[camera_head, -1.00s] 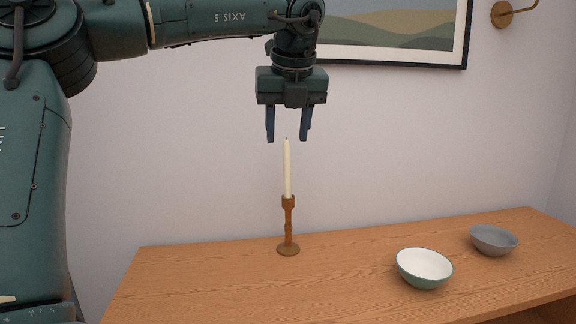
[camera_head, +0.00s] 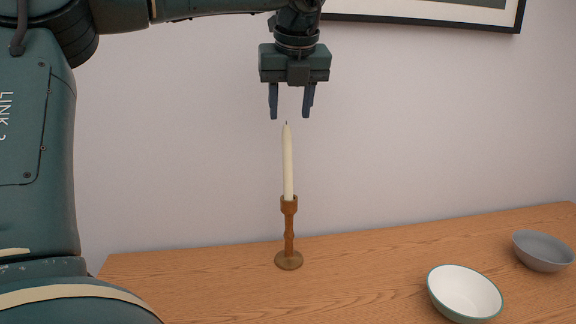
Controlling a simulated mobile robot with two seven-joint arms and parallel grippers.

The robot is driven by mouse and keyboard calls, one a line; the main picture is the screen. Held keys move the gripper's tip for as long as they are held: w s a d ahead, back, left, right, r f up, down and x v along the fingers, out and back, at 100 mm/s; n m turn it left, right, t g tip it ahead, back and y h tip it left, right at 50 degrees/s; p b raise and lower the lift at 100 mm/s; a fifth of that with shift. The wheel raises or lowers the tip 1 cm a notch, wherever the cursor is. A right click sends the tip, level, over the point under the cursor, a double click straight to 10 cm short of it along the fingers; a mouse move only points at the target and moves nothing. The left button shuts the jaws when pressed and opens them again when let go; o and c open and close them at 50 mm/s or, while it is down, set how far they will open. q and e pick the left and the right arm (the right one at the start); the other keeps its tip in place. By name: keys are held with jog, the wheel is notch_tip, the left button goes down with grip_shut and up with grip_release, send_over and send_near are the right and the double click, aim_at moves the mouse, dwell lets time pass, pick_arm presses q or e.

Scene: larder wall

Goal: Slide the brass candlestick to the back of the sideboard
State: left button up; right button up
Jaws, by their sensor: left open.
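The brass candlestick (camera_head: 289,230) stands upright on the wooden sideboard (camera_head: 210,285), close to its back edge by the wall. A cream candle (camera_head: 288,165) stands in it. My left gripper (camera_head: 291,114) points down with its two fingers apart and empty. In the picture its fingertips are just above the candle's tip, touching nothing that I can see. How far the gripper is in depth from the candle is hard to tell. My right gripper does not show.
A white bowl with a green outside (camera_head: 464,292) stands at the front right of the sideboard. A grey bowl (camera_head: 543,251) stands farther right. A framed picture (camera_head: 430,18) hangs on the wall above. The top around the candlestick is clear.

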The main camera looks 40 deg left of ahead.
aim_at(288, 140)
pick_arm(q)
jog(key=x, duration=0.5)
jog(key=shift+f, duration=0.15)
jog(key=shift+w+p+x, duration=0.15)
jog(key=shift+p+x, duration=0.25)
jog(key=shift+x, duration=0.95)
jog(key=shift+w+p+x, duration=0.1)
jog(key=shift+p+x, duration=0.25)
jog(key=shift+x, duration=1)
jog(key=shift+a, duration=0.15)
jog(key=shift+c, duration=0.2)
grip_shut()
